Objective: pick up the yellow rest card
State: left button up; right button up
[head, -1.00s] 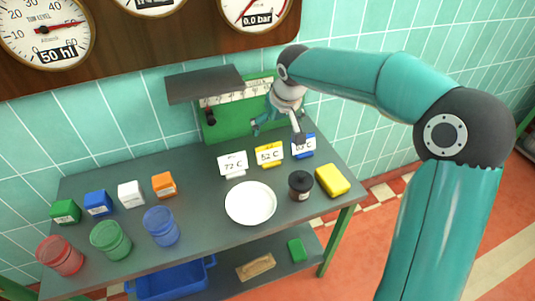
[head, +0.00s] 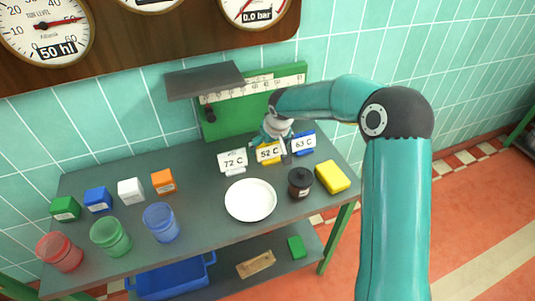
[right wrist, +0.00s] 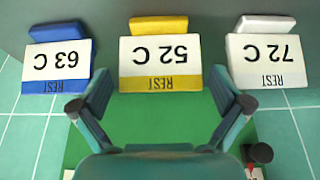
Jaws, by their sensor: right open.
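The yellow rest card (head: 268,153), marked 52 C, stands on the table between the white and blue cards. In the right wrist view it is the middle card (right wrist: 160,60), upside down. My right gripper (head: 271,145) is open at the yellow card, its fingers partly in front of it in the head view. In the right wrist view the fingers (right wrist: 160,105) are spread to either side, just below the card, with nothing between them. The white 72 C card (head: 233,162) and the blue 63 C card (head: 303,144) stand on either side. My left gripper is not in view.
A white plate (head: 250,200), a black-lidded jar (head: 300,183) and a yellow sponge (head: 332,177) lie in front of the cards. A green board (head: 292,80) with a dark shelf (head: 205,82) stands behind. Small boxes and coloured cups occupy the table's left.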

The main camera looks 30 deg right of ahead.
jog(key=shift+x, duration=1.2)
jog(key=c, duration=0.9)
jog(key=shift+r, duration=0.1)
